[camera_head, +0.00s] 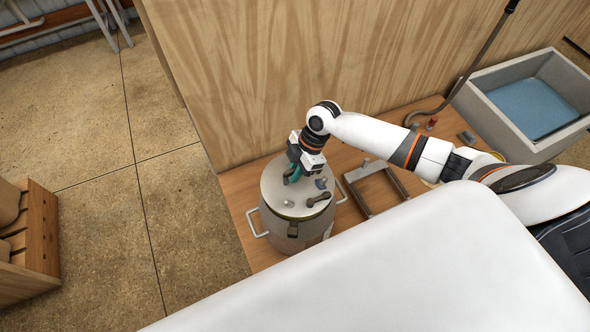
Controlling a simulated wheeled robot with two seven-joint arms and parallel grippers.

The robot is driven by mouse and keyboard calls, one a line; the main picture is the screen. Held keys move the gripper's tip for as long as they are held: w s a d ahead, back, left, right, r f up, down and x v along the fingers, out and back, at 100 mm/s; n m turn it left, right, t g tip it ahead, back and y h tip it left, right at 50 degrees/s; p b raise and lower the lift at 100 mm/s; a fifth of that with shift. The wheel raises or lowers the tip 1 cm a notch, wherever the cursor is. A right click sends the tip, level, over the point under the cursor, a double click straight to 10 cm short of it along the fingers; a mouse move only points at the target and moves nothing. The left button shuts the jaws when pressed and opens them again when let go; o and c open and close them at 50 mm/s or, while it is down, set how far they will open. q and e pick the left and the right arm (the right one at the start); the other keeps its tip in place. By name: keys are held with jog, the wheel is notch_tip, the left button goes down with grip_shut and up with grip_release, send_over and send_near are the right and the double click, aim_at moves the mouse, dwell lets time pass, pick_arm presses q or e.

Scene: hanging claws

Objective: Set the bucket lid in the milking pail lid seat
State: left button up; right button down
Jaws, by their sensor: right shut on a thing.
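The milking pail (287,236) is a grey metal can with side handles, standing on the wooden bench. The round grey bucket lid (272,193) lies over its mouth, roughly in line with the body. I cannot tell whether the lid rests fully in the lid seat or sits slightly above it. My right gripper (293,175) points down at the far part of the lid, shut at a teal part there. The fingertips are small and partly hidden. Small dark and grey fittings (318,199) show on the lid's near right. My left gripper is not in view.
A metal frame (377,187) lies on the bench (237,196) right of the pail. Small fittings (432,124) and a grey basin (530,100) are further right. A wooden panel (290,70) stands behind. A wooden crate (38,235) is at far left.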

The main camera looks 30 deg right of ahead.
jog(key=shift+f+b, duration=0.9)
jog(key=shift+f, duration=0.4)
jog(key=c, duration=1.4)
grip_release()
jog(key=shift+o, duration=0.2)
jog(key=shift+f, duration=0.1)
